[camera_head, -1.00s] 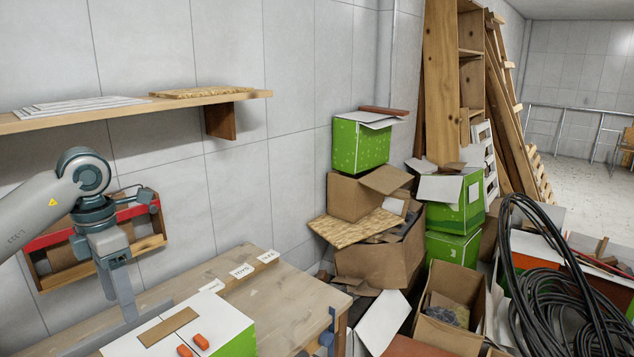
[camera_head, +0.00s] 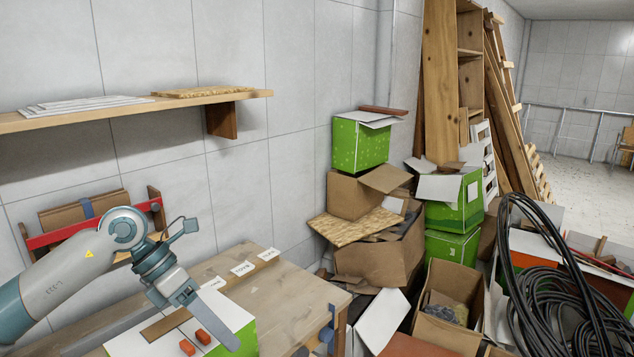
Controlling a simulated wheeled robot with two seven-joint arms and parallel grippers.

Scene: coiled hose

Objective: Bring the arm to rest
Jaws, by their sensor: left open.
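My left arm comes in from the left edge and bends at the wrist. My left gripper (camera_head: 214,324) points down and to the right, open, with nothing seen between its fingers. It hangs over or in front of the white-topped green box (camera_head: 235,315) on the wooden workbench (camera_head: 293,304). I cannot tell whether it touches the box. Two small orange-red blocks (camera_head: 187,347) lie on the box top, close beside the fingers. The coiled black hose (camera_head: 565,300) lies at the far right, well away from the gripper. My right gripper is not in view.
A wooden shelf (camera_head: 130,112) juts from the wall above my arm. A red-edged wooden rack (camera_head: 154,205) is behind the wrist. Labels (camera_head: 242,268) stand along the bench. Cardboard boxes (camera_head: 372,258) and green boxes (camera_head: 361,142) pile up to the right. Air above the bench's right part is free.

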